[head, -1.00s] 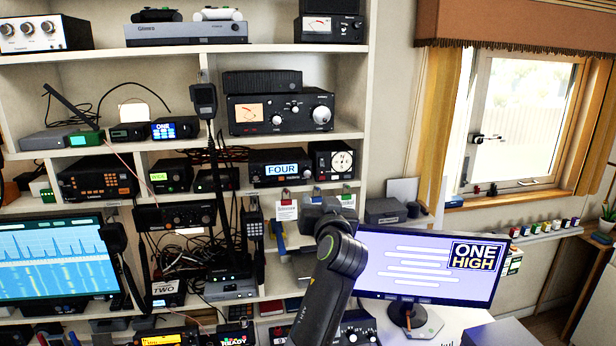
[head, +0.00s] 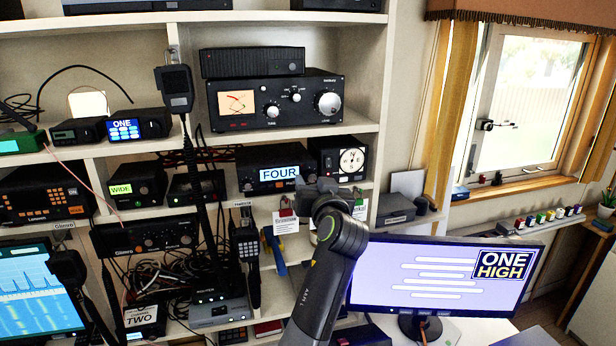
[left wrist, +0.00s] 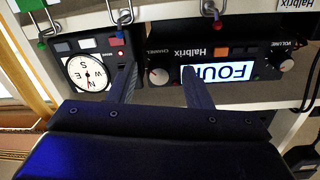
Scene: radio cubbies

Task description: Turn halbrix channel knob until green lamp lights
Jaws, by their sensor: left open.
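The Halbrix radio (head: 262,169) sits on a middle shelf, its display reading FOUR. In the left wrist view the radio (left wrist: 205,57) appears upside down. Its channel knob (left wrist: 158,77) is a small grey knob beside the display, under the word CHANNEL. My left gripper (head: 322,190) is in front of the shelf, just right of and below the display. In the left wrist view its open fingers (left wrist: 160,75) lie one on each side of the knob in the picture; contact cannot be told. In the head view the gripper hides the knob area. I cannot make out a lit green lamp for certain.
A dial box (head: 342,160) stands right beside the radio. Tags and padlocks (head: 288,212) hang from hooks on the shelf edge below. A volume knob (left wrist: 287,65) is at the radio's other end. A monitor (head: 440,275) reading ONE HIGH stands lower right.

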